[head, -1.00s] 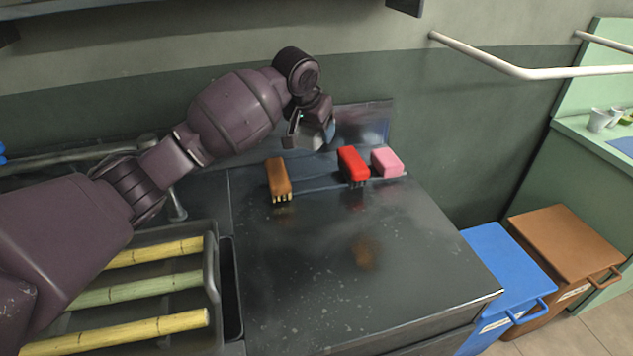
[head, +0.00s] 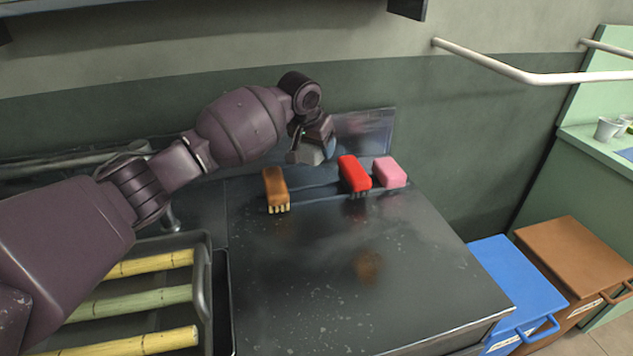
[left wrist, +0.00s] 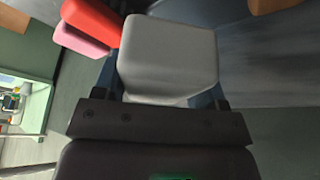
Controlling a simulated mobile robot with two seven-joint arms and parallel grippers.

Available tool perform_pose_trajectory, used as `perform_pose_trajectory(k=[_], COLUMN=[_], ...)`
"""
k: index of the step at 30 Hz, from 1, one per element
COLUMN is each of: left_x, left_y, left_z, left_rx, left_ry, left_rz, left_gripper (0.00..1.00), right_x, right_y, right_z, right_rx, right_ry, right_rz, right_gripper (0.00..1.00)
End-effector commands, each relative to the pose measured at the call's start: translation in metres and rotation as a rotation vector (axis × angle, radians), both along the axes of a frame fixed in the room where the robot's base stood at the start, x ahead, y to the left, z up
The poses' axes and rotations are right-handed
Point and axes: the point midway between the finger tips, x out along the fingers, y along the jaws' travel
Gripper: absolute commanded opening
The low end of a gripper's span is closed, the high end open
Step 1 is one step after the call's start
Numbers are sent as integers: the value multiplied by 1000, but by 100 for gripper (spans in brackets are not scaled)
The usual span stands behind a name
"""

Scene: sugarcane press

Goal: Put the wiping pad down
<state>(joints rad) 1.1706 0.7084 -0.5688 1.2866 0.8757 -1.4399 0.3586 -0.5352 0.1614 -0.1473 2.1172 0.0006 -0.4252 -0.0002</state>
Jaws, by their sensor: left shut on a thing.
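The grey wiping pad (left wrist: 168,58) is in my left gripper (left wrist: 165,92), which is shut on it. It fills the middle of the left wrist view. In the head view the pad (head: 309,153) shows partly below my left gripper (head: 314,148), near the back of the dark metal counter (head: 340,270). It is between a brown brush (head: 274,186) on the left and a red brush (head: 354,172) on the right. I cannot tell whether the pad touches the counter. My right gripper is not in view.
A pink block (head: 390,171) sits right of the red brush. A tray (head: 206,280) with sugarcane stalks (head: 140,295) is at the left. The counter's front is clear apart from stains. Blue (head: 515,285) and brown (head: 575,258) bins stand at the right.

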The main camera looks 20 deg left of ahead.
Motion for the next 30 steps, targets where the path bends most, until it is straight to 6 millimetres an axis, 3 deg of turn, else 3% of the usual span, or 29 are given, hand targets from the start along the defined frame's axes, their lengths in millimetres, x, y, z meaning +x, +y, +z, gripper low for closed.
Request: perform_pose_trajectory(k=[1,3,14,23,30], left_x=[0,0,0,-1,0], left_y=[0,1,1,1,0], left_z=[-17,-29,-52,-100,-101], left_rx=[0,1,1,2,1], left_ry=[7,7,1,6,-2], left_rz=[0,0,0,0,0], left_gripper=[47,47,47,47,47], right_x=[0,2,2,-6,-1], right_y=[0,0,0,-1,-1], right_z=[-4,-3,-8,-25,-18], right_rx=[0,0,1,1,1], right_ry=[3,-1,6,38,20], right_rz=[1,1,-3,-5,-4], right_gripper=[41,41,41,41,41])
